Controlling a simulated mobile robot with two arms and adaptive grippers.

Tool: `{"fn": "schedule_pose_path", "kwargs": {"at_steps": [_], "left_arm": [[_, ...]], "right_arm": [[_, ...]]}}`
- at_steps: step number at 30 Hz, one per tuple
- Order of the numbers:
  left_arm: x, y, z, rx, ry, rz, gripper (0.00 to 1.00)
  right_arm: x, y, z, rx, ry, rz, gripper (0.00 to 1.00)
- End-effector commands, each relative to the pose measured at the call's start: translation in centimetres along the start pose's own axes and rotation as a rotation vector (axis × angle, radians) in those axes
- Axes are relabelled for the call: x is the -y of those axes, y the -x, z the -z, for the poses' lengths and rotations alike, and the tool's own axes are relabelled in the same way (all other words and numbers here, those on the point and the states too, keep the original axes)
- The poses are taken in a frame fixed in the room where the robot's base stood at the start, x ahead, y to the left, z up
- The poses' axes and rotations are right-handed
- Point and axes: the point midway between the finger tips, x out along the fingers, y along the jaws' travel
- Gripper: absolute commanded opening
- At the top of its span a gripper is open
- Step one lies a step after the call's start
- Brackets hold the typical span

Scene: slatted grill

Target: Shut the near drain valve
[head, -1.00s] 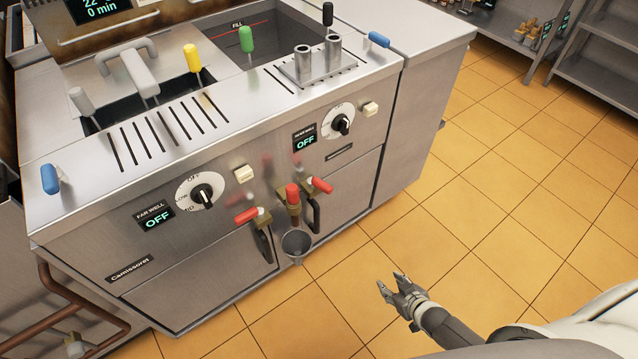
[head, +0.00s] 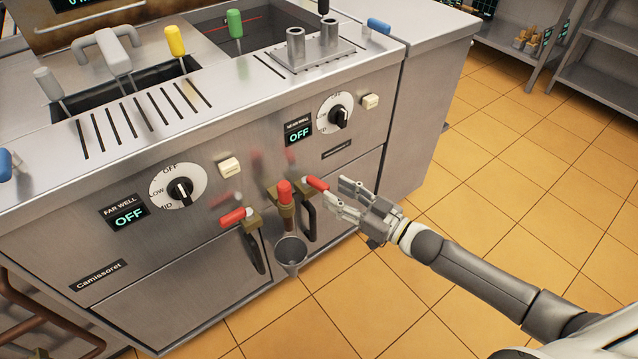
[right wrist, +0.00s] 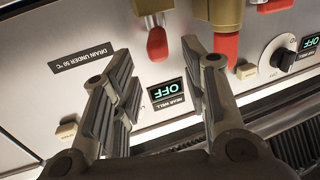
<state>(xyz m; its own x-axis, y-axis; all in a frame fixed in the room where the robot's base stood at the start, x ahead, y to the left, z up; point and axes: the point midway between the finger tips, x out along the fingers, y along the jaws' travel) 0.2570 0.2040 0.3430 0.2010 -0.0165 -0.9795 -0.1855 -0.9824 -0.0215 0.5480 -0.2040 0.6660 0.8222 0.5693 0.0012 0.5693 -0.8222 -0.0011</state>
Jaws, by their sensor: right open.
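The near drain valve (head: 317,184) has a red handle on a brass body, on the cabinet front below the NEAR WELL panel. Its handle slants down to the right. My right gripper (head: 338,193) is open just right of that handle. In the right wrist view, which is upside down, the near valve's red handle (right wrist: 157,44) appears between the tips of my open right gripper (right wrist: 158,52); I cannot tell whether they touch. My left gripper is not in view.
A middle red-handled brass valve (head: 285,192) and a far red-handled valve (head: 233,217) sit close by on the left. A metal cup (head: 291,252) is below them. Black door handles (head: 309,218) hang underneath. The tiled floor (head: 480,220) at right is clear.

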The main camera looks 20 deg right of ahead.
Motion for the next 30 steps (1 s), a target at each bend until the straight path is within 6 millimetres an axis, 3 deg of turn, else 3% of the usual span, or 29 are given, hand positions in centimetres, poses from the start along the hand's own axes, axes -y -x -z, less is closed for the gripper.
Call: {"fn": "schedule_pose_path", "kwargs": {"at_steps": [6, 12, 24, 30], "left_arm": [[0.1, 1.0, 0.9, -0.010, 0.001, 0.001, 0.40], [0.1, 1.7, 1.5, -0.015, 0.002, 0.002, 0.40], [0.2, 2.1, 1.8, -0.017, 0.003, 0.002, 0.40], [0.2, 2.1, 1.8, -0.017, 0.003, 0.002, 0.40]], "right_arm": [[0.0, -3.7, 0.0, -0.003, 0.001, 0.000, 0.41], [-0.1, -5.8, -0.1, 0.000, 0.001, -0.001, 0.41], [0.0, -6.5, -0.1, 0.001, 0.001, -0.001, 0.41], [0.0, -6.5, -0.1, 0.001, 0.001, -0.001, 0.18]]}}
